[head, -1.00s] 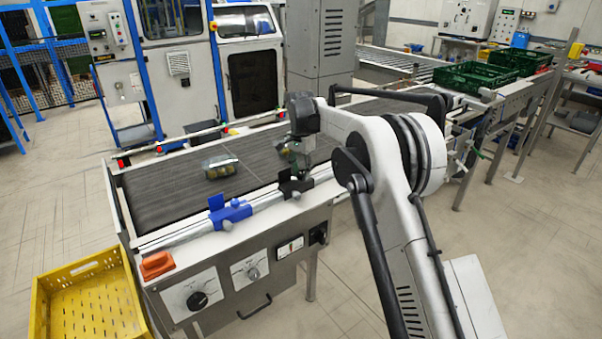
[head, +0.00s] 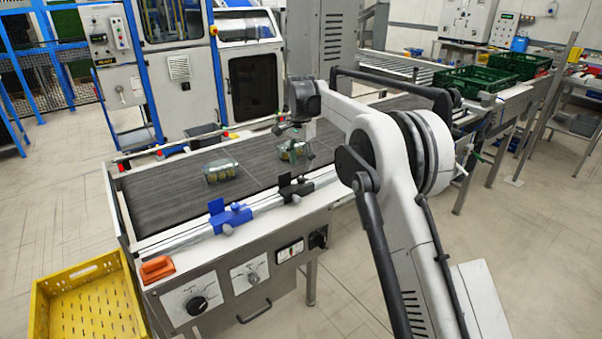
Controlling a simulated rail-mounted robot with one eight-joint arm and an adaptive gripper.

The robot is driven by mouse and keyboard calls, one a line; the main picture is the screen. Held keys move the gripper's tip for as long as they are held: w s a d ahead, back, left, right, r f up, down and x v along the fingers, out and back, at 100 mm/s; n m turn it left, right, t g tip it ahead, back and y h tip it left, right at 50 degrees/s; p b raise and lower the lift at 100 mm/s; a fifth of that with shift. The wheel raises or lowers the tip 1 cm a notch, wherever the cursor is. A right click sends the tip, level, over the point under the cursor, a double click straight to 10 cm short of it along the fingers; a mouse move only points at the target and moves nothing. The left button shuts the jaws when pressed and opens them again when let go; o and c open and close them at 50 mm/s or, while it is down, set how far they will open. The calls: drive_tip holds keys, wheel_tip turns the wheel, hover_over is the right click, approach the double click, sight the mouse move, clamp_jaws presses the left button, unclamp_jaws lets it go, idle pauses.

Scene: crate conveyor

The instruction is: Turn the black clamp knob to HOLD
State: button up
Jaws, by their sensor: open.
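The black clamp (head: 294,188) sits on the silver rail along the near edge of the conveyor. Its small knob (head: 296,198) faces the front; its setting and any HOLD mark are too small to read. A blue clamp (head: 231,216) is on the same rail to the left. My gripper (head: 293,143) hangs pointing down over the belt, above and behind the black clamp and apart from its knob. It is open, and its fingers are small and hard to make out. A clear pack (head: 292,154) lies on the belt behind or below it.
Another clear pack (head: 222,170) lies on the dark belt (head: 160,195). The front panel has a black dial (head: 197,305) and a smaller dial (head: 253,277). An orange block (head: 157,268) sits at the near left corner. A yellow crate (head: 88,270) stands below left.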

sight(301, 178)
wheel_tip(301, 178, up, 6)
drive_tip(key=shift+r, duration=0.15)
idle(0.4)
